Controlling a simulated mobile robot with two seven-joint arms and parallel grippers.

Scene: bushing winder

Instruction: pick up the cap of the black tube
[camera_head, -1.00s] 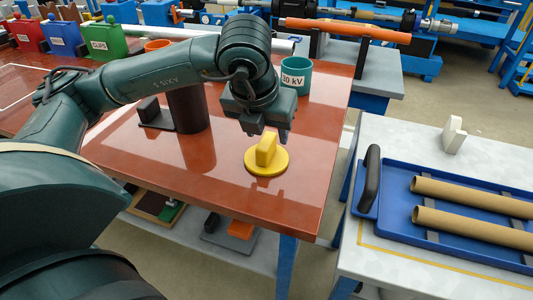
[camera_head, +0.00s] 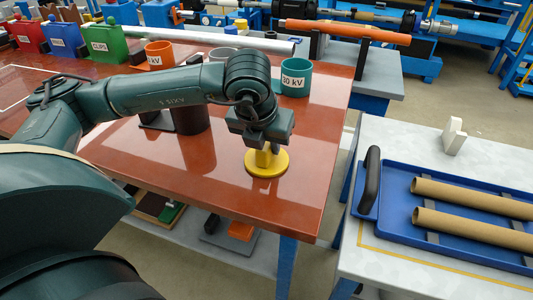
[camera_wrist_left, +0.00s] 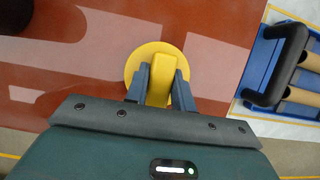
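The dark tube (camera_head: 193,119) stands upright on the red-brown table, its upper part hidden behind my left arm. A yellow round cap (camera_head: 259,168) with a raised block handle lies flat near the table's right edge. My left gripper (camera_head: 268,148) points down over this cap. In the left wrist view its two fingers (camera_wrist_left: 160,82) are apart, one on each side of the yellow handle (camera_wrist_left: 158,92). I cannot tell whether they touch it. A dark flat piece (camera_head: 155,122) beside the tube is partly hidden by my arm. My right gripper is not in view.
A green cup (camera_head: 296,80) marked 30 kV and an orange cup (camera_head: 159,54) stand behind the arm. At right, a pale table holds a blue tray (camera_head: 400,213) with two cardboard tubes (camera_head: 470,228). Bare table lies in front of the yellow cap.

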